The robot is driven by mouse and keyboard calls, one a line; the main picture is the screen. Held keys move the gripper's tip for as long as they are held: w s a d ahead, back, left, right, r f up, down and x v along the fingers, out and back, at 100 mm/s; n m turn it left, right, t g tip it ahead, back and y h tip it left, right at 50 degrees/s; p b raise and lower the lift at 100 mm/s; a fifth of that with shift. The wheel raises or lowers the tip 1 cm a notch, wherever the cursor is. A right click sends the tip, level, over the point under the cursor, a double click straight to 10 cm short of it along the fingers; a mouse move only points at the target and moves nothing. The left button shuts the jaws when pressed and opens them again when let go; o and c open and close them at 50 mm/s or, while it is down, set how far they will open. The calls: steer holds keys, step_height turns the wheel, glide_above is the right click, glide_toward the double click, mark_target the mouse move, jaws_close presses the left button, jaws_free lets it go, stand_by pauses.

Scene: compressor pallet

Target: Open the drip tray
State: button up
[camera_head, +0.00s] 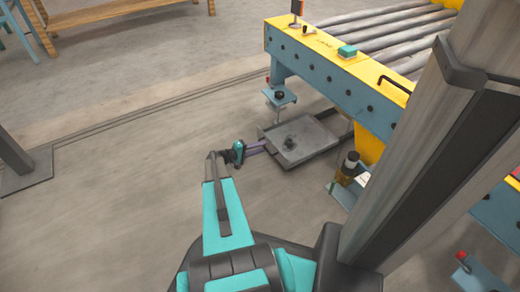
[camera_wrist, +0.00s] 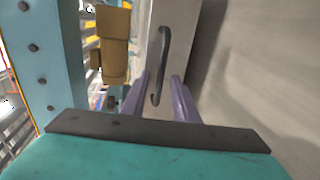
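The drip tray (camera_head: 312,150) is a shallow grey tray low beside the blue and yellow roller frame, with a small dark knob-like part inside it. In the wrist view its pale front (camera_wrist: 181,22) carries a dark bar handle (camera_wrist: 164,55). My gripper (camera_head: 264,147) is at the tray's left edge in the head view. In the wrist view my gripper (camera_wrist: 160,78) has its two purple fingers apart, one on each side of the handle's near part. I cannot tell whether either finger touches the handle. The handle is not clear in the head view.
The roller frame (camera_head: 330,68) stands above and behind the tray. The floor (camera_head: 110,180) to the left is clear.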

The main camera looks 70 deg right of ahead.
steer(key=p+v, duration=0.4)
steer(key=v, duration=0.9)
steer(key=shift+w+a, duration=0.15)
steer(key=shift+p, duration=0.3)
